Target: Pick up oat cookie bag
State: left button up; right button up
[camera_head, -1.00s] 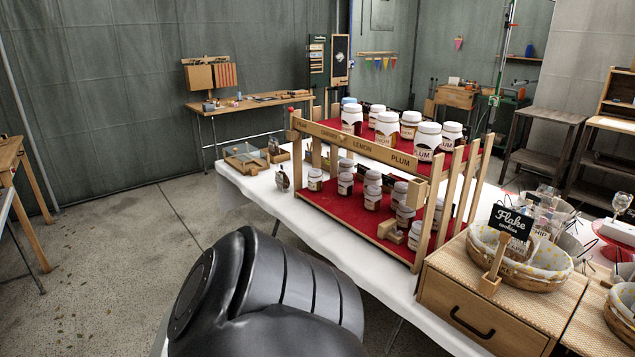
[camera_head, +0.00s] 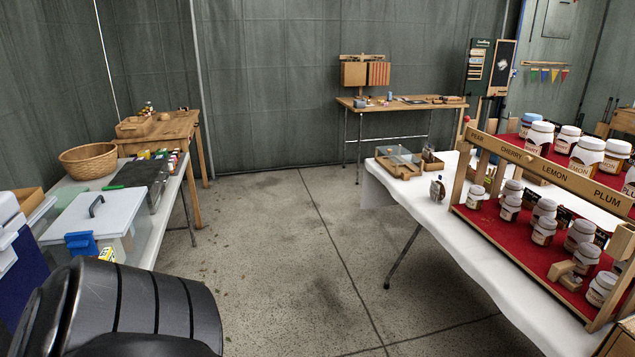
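I cannot make out an oat cookie bag in the camera_head view. A black rounded arm link of mine fills the lower left and hides part of the left table. Neither of my grippers shows, so I cannot see whether they hold anything.
A jam-jar rack (camera_head: 536,161) stands on a white-clothed table (camera_head: 420,195) at right. At left a table carries a lidded clear bin (camera_head: 92,222) and a wicker basket (camera_head: 88,161). A wooden table (camera_head: 190,127) and workbench (camera_head: 400,104) stand behind. The concrete floor (camera_head: 290,250) between is clear.

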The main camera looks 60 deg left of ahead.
aim_at(438, 185)
jog(key=u, duration=2.15)
jog(key=i, duration=3.2)
jog(key=z, duration=3.1)
